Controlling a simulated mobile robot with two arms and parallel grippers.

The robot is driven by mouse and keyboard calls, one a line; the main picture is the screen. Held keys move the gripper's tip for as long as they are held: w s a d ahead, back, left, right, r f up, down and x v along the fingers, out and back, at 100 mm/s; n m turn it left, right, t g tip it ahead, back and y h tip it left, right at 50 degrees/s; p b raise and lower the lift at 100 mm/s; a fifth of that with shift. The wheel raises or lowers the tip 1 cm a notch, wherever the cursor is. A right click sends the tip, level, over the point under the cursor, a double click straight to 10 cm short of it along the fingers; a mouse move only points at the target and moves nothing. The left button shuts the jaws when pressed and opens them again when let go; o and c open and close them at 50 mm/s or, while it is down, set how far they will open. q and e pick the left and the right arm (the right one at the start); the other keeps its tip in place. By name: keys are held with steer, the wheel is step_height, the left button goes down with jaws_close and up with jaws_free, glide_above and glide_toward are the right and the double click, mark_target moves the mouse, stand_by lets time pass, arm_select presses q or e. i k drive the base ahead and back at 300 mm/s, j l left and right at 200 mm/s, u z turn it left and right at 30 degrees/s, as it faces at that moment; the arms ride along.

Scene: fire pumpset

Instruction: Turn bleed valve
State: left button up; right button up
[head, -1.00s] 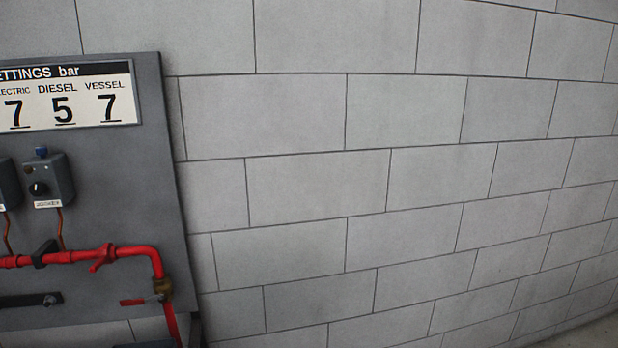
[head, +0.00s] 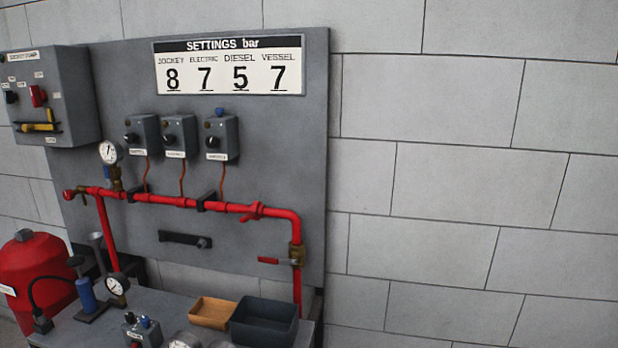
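A red pipe (head: 180,201) runs across the grey panel (head: 270,140) and bends down at its right end. On that down leg is a brass valve body (head: 297,253) with a small red lever (head: 268,261) pointing left. A red handle (head: 252,212) sits on the horizontal run, left of the bend. No label shows which one is the bleed valve. A round gauge (head: 109,152) on a brass fitting stands at the pipe's left part. Neither of my grippers is in view.
A bench below holds an orange tray (head: 211,313), a dark bin (head: 264,322), a blue hand pump (head: 87,295) and gauges. A red vessel (head: 36,270) stands at left. A switch box (head: 50,97) and three pressure switches are on the panel. The wall at right is bare.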

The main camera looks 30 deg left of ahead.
mark_target(68, 194)
steer(key=u, duration=2.1)
steer(key=i+j, duration=0.15)
steer(key=j, duration=0.15)
steer(key=i+j+z, duration=0.1)
steer(key=i+j, duration=0.25)
steer(key=j, duration=0.3)
steer(key=i+j+z, duration=0.1)
steer(key=j, duration=0.2)
steer(key=i+j, duration=0.2)
steer(key=j, duration=0.15)
